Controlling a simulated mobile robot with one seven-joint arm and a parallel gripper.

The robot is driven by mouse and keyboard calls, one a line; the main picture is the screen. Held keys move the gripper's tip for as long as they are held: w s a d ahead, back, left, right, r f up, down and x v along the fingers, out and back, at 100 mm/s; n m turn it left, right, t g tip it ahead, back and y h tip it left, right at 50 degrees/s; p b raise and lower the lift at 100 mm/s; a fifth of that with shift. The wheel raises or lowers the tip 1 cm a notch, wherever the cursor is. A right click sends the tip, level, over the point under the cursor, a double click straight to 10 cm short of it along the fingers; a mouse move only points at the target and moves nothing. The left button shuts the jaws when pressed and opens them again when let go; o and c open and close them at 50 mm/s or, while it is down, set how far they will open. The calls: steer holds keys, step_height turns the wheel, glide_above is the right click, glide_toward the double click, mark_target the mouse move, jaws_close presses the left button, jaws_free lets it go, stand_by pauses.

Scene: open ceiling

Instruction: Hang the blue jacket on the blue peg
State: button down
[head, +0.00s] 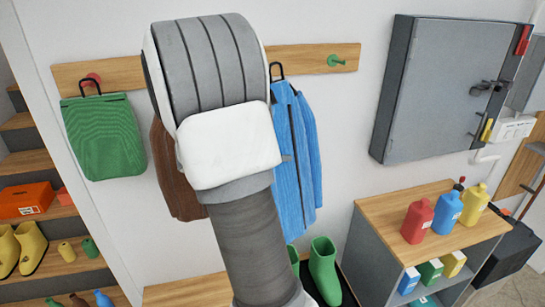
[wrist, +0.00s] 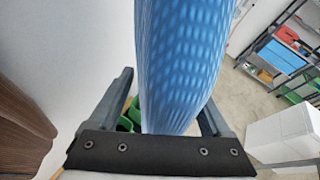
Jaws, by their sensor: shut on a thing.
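The blue jacket (head: 298,160) hangs down in front of the wall, right of my arm in the head view, with a black loop at its top near the peg rail (head: 310,55). In the wrist view the blue jacket (wrist: 183,60) fills the space between the fingers of my gripper (wrist: 167,88), which is shut on it. No blue peg shows; my arm covers the middle of the rail. I cannot tell whether the loop is on a peg.
A green bag (head: 103,135) hangs on the red peg (head: 91,79) at left. A brown garment (head: 172,175) is partly behind my arm. The green peg (head: 335,61) is bare. Green boots (head: 323,268) stand below, and a cabinet with bottles (head: 395,212) is at right.

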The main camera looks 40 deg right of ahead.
steer(key=w+d+f+p, duration=0.1)
steer(key=w+d, duration=0.4)
steer(key=w, duration=0.4)
steer(key=shift+f, duration=0.3)
stand_by(0.8)
stand_by(0.6)
